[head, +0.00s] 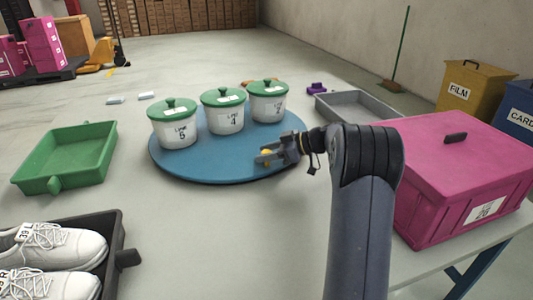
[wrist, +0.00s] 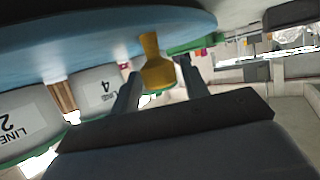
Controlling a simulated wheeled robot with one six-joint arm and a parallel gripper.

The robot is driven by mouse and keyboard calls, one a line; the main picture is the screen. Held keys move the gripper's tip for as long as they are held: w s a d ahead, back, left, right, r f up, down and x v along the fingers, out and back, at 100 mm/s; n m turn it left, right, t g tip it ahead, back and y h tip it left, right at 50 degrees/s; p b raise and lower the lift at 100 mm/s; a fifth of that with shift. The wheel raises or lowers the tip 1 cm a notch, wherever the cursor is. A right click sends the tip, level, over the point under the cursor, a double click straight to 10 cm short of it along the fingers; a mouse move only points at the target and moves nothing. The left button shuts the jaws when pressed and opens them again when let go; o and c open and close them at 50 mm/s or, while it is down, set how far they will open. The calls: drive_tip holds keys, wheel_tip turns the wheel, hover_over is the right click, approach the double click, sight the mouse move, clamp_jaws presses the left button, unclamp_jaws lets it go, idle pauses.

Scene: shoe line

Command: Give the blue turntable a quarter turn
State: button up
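The blue turntable (head: 225,165) lies flat on the pale table in the head view. Three white pots with green lids stand on it: the LINE 5 pot (head: 174,128), the LINE 4 pot (head: 222,115) and the LINE 2 pot (head: 267,106). A yellow peg (head: 267,153) stands near its right front rim. My gripper (head: 268,155) is at that rim with its fingers apart, one on either side of the peg. In the tilted wrist view, the yellow peg (wrist: 156,68) shows between the fingers, with small gaps visible beside it.
A green tray (head: 68,160) lies left, and a dark tray (head: 115,260) with white shoes is front left. A pink crate (head: 455,180) stands close on the right. A grey tray (head: 355,108) and a small purple thing (head: 316,88) lie behind.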

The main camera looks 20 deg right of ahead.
drive_tip(key=shift+o, duration=0.7)
wheel_tip(320, 180, up, 10)
drive_tip(key=p, duration=0.3)
